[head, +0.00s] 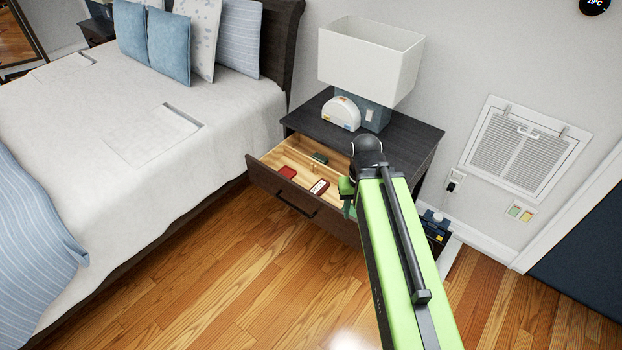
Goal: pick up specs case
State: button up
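An open drawer (272,187) of the dark nightstand holds a few small things. A dark green, box-like thing (320,158) lies towards the back. A flat red thing (287,173) lies at the left. A dark red thing with a white patch (319,187) lies near the front. I cannot tell which of these is the specs case. My gripper (347,192) shows as a green part at the drawer's right side, close to the red thing with the white patch. The arm hides much of it, and its fingers are too small to read.
The nightstand top (400,133) bears a lamp (365,55) and a white rounded device (341,114). The bed (150,130) stands at the left. A dark box-like thing (437,226) is right of the nightstand. The wooden floor (230,270) in front is clear.

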aim_at(321, 185)
jog(key=u, duration=0.7)
jog(key=i, duration=1.25)
jog(key=u, duration=0.95)
